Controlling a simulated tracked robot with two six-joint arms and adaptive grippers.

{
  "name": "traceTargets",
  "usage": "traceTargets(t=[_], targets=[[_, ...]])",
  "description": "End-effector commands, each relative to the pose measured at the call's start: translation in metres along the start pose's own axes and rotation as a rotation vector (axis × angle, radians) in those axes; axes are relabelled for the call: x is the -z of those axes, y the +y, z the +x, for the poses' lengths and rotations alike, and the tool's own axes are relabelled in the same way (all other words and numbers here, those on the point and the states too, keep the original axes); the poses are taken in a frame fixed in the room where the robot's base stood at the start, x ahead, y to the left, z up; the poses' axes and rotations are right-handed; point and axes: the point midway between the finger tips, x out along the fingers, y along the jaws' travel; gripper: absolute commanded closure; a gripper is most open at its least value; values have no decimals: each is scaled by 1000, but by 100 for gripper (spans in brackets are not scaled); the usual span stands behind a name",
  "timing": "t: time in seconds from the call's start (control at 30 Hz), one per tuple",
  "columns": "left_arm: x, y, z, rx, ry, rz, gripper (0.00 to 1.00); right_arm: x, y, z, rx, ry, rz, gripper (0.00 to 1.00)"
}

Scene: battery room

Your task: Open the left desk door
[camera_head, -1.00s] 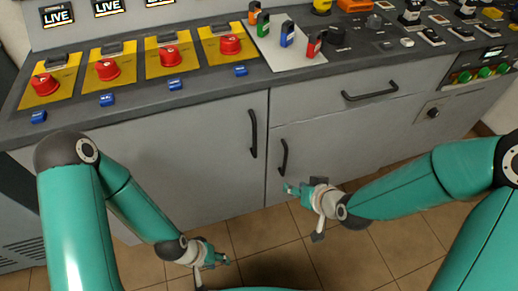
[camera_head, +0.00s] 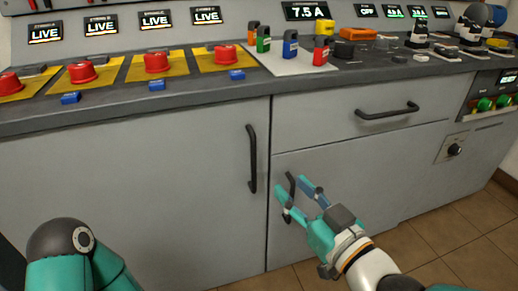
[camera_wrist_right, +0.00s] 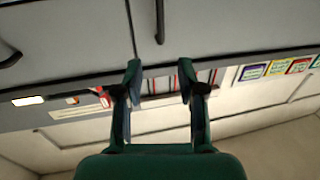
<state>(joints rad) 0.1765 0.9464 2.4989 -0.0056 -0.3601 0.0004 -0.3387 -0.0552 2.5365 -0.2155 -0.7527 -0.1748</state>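The left desk door (camera_head: 140,190) is a grey panel, shut flush with the desk front. Its black vertical handle (camera_head: 251,158) is near its right edge; a dark handle beside a seam, likely the same one, shows in the right wrist view (camera_wrist_right: 160,20). My right gripper (camera_head: 293,187) is open, its fingers apart, lower and to the right of that handle. In the head view it overlaps the right door's black handle (camera_head: 290,183); I cannot tell whether they touch. In the wrist view nothing is visibly gripped between the fingertips (camera_wrist_right: 159,70). My left gripper is out of view.
The right door (camera_head: 370,175) is shut below a drawer with a black handle (camera_head: 387,111). Red knobs (camera_head: 156,63) on yellow plates and coloured padlocks (camera_head: 290,46) sit on the desktop. Tiled floor (camera_head: 440,225) is clear at the lower right.

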Motion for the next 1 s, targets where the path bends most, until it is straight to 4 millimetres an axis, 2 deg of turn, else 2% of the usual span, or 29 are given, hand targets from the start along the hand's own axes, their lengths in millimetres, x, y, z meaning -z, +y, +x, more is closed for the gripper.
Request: traceTargets(t=[0.03, 0.2, 0.6, 0.67, 1.0], targets=[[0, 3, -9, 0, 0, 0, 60, 4, 0, 5, 0, -5, 2, 61], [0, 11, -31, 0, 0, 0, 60, 6, 0, 22, -1, -7, 1, 61], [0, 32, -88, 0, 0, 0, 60, 5, 0, 47, -1, -8, 4, 61], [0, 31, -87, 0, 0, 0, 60, 2, 0, 63, 0, -3, 3, 61], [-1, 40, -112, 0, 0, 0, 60, 2, 1, 130, -2, -3, 3, 61]])
